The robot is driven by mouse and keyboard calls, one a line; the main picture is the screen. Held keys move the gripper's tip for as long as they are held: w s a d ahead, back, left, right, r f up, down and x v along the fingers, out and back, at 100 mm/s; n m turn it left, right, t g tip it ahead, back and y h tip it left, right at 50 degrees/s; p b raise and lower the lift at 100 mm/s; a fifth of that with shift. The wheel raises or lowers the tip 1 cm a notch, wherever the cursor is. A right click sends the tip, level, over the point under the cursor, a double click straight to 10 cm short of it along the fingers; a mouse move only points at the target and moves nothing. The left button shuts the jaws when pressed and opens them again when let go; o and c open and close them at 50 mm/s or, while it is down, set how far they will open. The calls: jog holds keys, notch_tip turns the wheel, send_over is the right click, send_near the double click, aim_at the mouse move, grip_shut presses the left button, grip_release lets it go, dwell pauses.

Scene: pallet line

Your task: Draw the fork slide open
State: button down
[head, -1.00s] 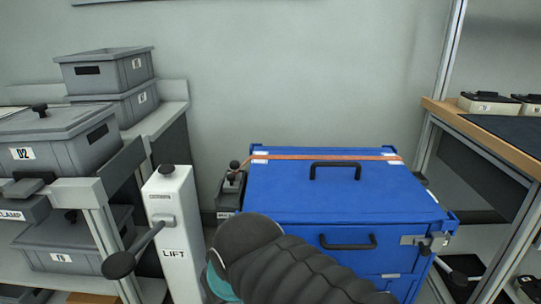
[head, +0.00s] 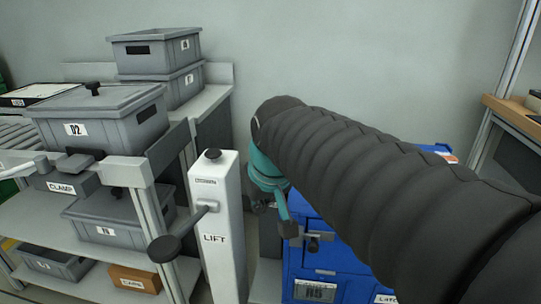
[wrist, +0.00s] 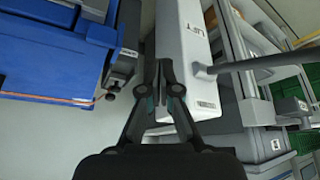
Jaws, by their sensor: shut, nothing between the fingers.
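No part labelled as a fork slide can be made out in either view. My gripper (wrist: 160,68) is shut and empty in the wrist view, its fingertips in front of the white LIFT post (wrist: 182,50). In the head view my dark sleeved arm crosses the right half, and most of my gripper is hidden behind it. The LIFT post (head: 218,235) stands upright left of my arm, with a black-knobbed lever (head: 165,248) sticking out to the left. The blue cabinet (head: 320,262) is mostly hidden behind my arm; it also shows in the wrist view (wrist: 50,50).
A wooden-topped bench (head: 510,112) stands at the right edge. The wall behind is bare.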

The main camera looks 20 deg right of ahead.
jog(key=w+d, duration=0.5)
jog(key=w, duration=0.4)
jog(key=w+d+r, duration=0.1)
jog(key=w+d, duration=0.4)
jog(key=w, duration=0.5)
jog(key=w+d+r+m+g, duration=0.1)
jog(key=w+d, duration=0.5)
jog(key=w, duration=0.3)
jog(key=shift+w+r, duration=0.25)
jog(key=shift+w, duration=0.1)
jog(key=shift+f, duration=0.15)
jog(key=x, duration=0.9)
jog(key=shift+f+b, duration=0.2)
jog(key=shift+b, duration=0.2)
jog(key=shift+s+f, duration=0.15)
jog(key=shift+f, duration=0.15)
jog(key=shift+s+a+f, duration=0.1)
jog(key=shift+s, duration=0.8)
jog(key=shift+s+a+f, duration=0.1)
jog(key=shift+s, duration=0.75)
